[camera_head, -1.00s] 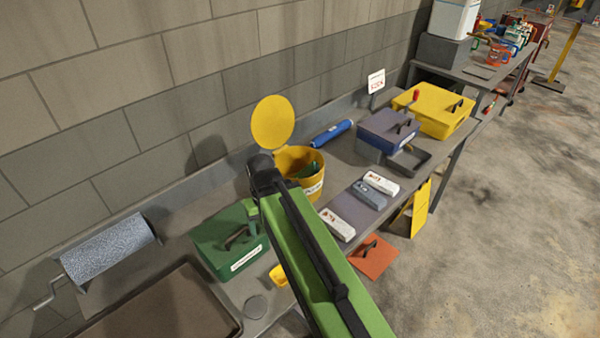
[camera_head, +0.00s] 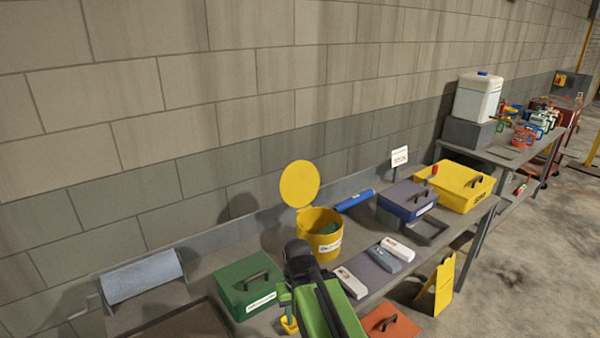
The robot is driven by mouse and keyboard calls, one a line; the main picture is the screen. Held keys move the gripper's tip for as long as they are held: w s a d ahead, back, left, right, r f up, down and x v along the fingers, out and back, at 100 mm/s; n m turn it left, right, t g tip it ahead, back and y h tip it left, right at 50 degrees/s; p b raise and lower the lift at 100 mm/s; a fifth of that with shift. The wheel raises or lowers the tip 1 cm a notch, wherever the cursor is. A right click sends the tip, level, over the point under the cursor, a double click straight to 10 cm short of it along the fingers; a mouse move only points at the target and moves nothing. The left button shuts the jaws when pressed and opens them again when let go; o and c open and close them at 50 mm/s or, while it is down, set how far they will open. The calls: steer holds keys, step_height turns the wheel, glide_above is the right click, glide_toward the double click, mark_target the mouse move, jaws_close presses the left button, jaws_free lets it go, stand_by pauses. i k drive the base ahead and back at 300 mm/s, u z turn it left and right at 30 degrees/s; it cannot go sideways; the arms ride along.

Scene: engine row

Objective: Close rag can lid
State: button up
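The yellow rag can (camera_head: 322,240) stands on the grey workbench. Its round yellow lid (camera_head: 300,184) is open, standing upright at the can's back left. Something green shows inside the can. My gripper (camera_head: 292,252) is at the end of my green and black arm, in front of the can and to its lower left in the picture. Its fingers are not clear enough to tell whether they are open or shut. No contact with the lid shows.
A green box (camera_head: 248,286) stands left of my arm. Several small packs (camera_head: 384,257) lie in front. A block wall (camera_head: 190,150) rises behind the bench.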

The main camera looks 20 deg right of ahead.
mark_target(299, 181)
steer(key=k, duration=1.25)
steer(key=z, duration=0.35)
steer(key=i, duration=1.75)
steer(key=u, duration=0.15)
